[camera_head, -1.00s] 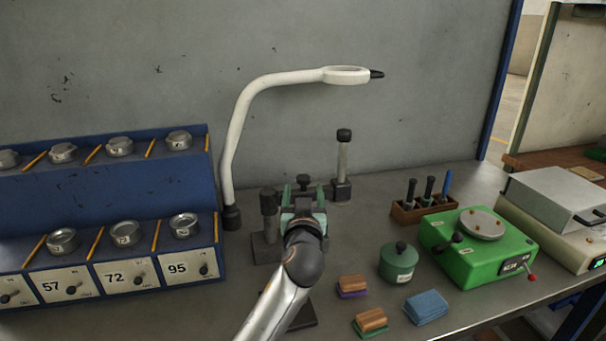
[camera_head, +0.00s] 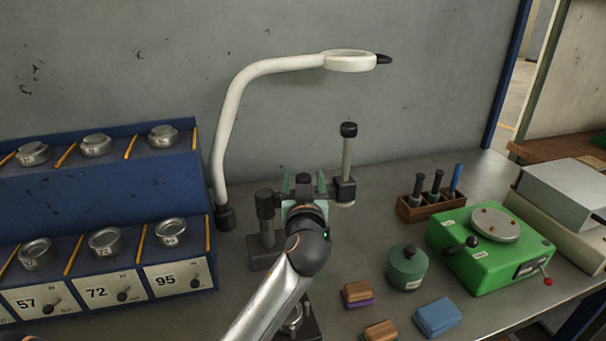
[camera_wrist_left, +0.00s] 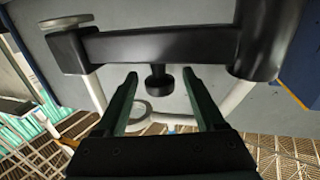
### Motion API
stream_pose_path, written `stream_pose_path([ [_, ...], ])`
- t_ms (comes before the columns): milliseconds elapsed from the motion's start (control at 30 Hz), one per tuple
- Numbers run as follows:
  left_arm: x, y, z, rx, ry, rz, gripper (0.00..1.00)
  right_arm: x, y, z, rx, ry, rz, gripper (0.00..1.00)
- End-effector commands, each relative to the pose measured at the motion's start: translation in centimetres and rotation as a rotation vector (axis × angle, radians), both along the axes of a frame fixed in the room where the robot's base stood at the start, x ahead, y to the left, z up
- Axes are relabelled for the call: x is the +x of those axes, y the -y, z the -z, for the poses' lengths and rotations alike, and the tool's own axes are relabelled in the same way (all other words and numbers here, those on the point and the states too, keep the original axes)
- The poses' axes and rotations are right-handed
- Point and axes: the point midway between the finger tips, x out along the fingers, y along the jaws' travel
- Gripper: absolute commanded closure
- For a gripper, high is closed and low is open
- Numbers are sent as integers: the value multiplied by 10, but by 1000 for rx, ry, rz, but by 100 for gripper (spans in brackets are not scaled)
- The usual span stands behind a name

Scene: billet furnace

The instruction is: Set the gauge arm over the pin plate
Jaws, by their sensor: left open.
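The dark gauge arm (camera_wrist_left: 160,48) is a black bar spanning the left wrist view, with a small black knob (camera_wrist_left: 159,80) below it. In the head view, a dark post (camera_head: 267,222) on a block stands left of my gripper, and a slim black-capped post (camera_head: 347,160) stands right; my wrist hides most of the bar between. My left gripper (camera_head: 304,182) is open, its green fingers (camera_wrist_left: 160,75) apart on either side of the knob, with visible gaps.
A white ring lamp (camera_head: 225,135) arches behind. A blue rack (camera_head: 105,190) with tins stands left. A green lidded pot (camera_head: 407,268), wooden-backed brushes (camera_head: 357,290), a blue block (camera_head: 438,316) and a tool holder (camera_head: 428,208) lie right. A dark base with a silver round part (camera_head: 293,318) is partly hidden.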

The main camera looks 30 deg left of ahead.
Motion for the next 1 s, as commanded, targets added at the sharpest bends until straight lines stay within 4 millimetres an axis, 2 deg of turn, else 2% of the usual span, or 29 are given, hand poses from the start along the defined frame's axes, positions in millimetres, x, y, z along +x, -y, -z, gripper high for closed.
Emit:
stream_pose_path([
  [333, 0, 0, 0, 0, 0, 0, 29, 0, 0, 0, 0, 0, 0, 50],
  [900, 0, 0, 0, 0, 0, 0, 93, 0, 0, 0, 0, 0, 0, 50],
  [967, 0, 0, 0, 0, 0, 0, 100, 0, 0, 0, 0, 0, 0, 50],
  [1000, 0, 0, 0, 0, 0, 0, 100, 0, 0, 0, 0, 0, 0, 50],
])
